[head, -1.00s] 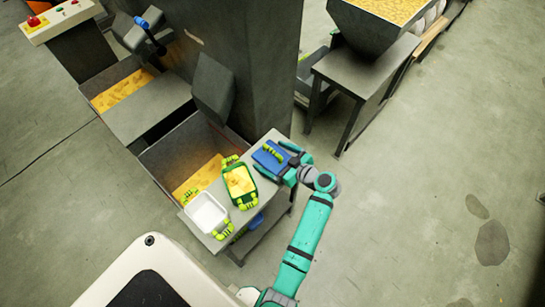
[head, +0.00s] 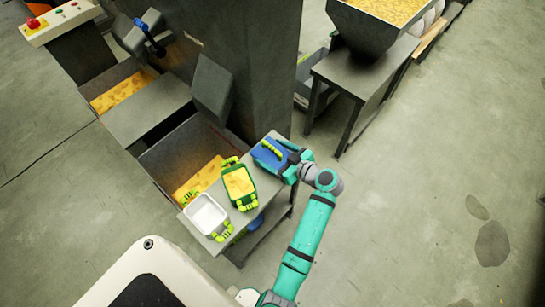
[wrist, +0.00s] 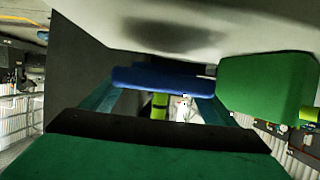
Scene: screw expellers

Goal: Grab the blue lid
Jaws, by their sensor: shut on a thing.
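The blue lid (head: 264,158), with a yellow-green handle, is at the far right end of the grey table (head: 222,235). My gripper (head: 284,158) reaches it from the right and is shut on its near side. In the wrist view the lid (wrist: 165,80) spans between my two fingers (wrist: 158,100) as a flat blue band. Part of the lid is hidden by my gripper in the head view. I cannot tell whether the lid still touches the table.
A green container (head: 239,183) with yellow contents and yellow-green handles stands beside the lid. A white tray (head: 206,214) stands at the table's near end. A bin (head: 165,160) with yellow material lies left of the table. A grey column (head: 245,60) rises behind.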

